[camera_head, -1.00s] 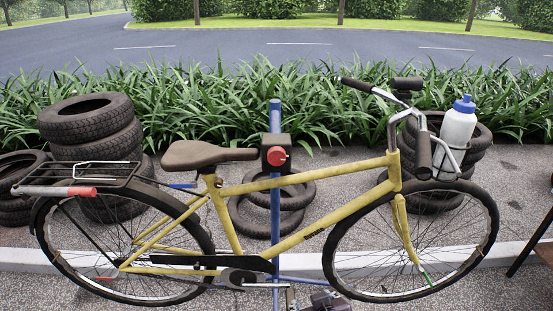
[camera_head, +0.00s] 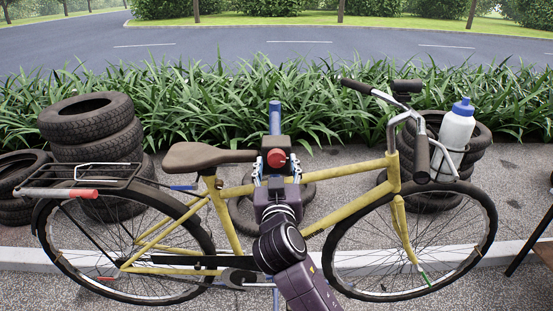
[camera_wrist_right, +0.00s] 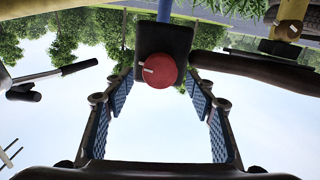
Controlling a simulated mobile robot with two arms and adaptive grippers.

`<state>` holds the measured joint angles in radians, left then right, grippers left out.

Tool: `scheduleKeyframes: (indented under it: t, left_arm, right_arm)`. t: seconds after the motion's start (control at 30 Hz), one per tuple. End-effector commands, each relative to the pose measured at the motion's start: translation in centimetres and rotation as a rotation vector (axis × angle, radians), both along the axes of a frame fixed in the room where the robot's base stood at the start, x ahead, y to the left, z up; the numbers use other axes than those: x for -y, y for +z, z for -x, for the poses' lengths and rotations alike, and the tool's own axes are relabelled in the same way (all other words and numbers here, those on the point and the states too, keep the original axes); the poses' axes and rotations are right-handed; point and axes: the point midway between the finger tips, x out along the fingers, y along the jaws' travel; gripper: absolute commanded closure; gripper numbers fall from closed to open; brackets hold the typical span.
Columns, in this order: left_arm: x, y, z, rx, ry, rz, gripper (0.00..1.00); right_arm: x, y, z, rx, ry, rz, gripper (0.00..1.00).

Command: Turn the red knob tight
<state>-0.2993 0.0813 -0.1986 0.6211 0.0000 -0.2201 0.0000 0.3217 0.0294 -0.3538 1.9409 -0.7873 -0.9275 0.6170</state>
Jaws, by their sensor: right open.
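The red knob (camera_head: 277,158) sits on the front of a dark clamp block (camera_head: 288,143) on a blue upright stand post (camera_head: 275,118). In the right wrist view the round red knob (camera_wrist_right: 159,71) carries a white mark pointing left. My right gripper (camera_head: 277,170) comes from below, in front of the yellow bicycle frame (camera_head: 345,209). Its fingers are spread wide, one to each side of the block. In the right wrist view the open fingers (camera_wrist_right: 162,112) stand left and right, with the knob between and beyond them, apart from both. My left gripper is not in view.
The brown saddle (camera_head: 207,156) is close on the left of the block. The handlebar (camera_head: 385,95) and a white bottle (camera_head: 457,130) are on the right. Stacked tyres (camera_head: 92,125) stand behind on both sides. Green plants line the back.

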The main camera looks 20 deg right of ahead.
Motion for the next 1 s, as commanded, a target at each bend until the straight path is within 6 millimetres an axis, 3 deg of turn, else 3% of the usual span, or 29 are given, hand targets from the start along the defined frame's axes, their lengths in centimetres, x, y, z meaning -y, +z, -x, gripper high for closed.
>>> scheduleKeyframes:
  t: [0.2, 0.47, 0.83, 1.0]
  left_arm:
    - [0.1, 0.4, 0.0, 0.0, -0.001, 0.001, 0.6]
    - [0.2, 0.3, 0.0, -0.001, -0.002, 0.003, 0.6]
    - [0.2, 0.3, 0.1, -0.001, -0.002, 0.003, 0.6]
    - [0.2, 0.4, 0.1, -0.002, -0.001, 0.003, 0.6]
  right_arm:
    - [0.5, 0.0, -1.6, -0.002, 0.0, -0.001, 0.49]
    - [0.5, -0.1, -1.7, -0.002, 0.001, -0.002, 0.49]
    - [0.5, -0.1, -1.7, -0.003, 0.001, -0.002, 0.89]
    - [0.5, -0.1, -1.7, -0.004, 0.001, 0.003, 0.91]
